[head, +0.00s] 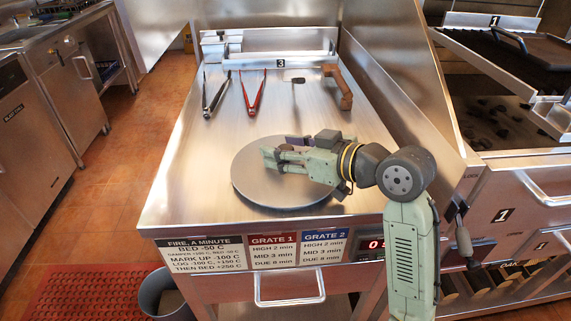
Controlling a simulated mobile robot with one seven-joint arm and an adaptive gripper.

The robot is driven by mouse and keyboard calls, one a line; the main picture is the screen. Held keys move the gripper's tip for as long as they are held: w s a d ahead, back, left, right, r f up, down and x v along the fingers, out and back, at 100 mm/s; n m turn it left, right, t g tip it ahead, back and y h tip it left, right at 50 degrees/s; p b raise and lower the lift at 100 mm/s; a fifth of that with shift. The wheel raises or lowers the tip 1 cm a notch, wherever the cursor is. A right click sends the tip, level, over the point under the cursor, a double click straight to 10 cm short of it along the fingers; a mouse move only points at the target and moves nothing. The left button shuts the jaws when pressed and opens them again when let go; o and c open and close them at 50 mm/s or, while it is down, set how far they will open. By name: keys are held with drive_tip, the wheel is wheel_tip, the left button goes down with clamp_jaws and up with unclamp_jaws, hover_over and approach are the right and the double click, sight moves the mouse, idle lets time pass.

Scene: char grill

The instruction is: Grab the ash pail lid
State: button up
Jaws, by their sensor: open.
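A flat round grey disc, which looks like the ash pail lid (262,193), lies on the steel counter near its front edge. My gripper (270,158) is over the far part of the lid, with its fingers pointing left and open. I see nothing between the fingers. The gripper and wrist cover part of the lid's far and right side, so a knob or handle there would be hidden. I cannot tell how high the fingers are above it. A grey pail (149,292) stands on the floor below the counter's front left.
Behind the lid on the counter (180,180) lie black-handled tongs (214,95), red tongs (253,94), a small tool (298,81) and a wooden-handled tool (340,86). A steel panel (405,90) rises on the right. The counter's left side is clear.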

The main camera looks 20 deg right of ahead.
drive_tip(key=shift+c, duration=0.5)
clamp_jaws()
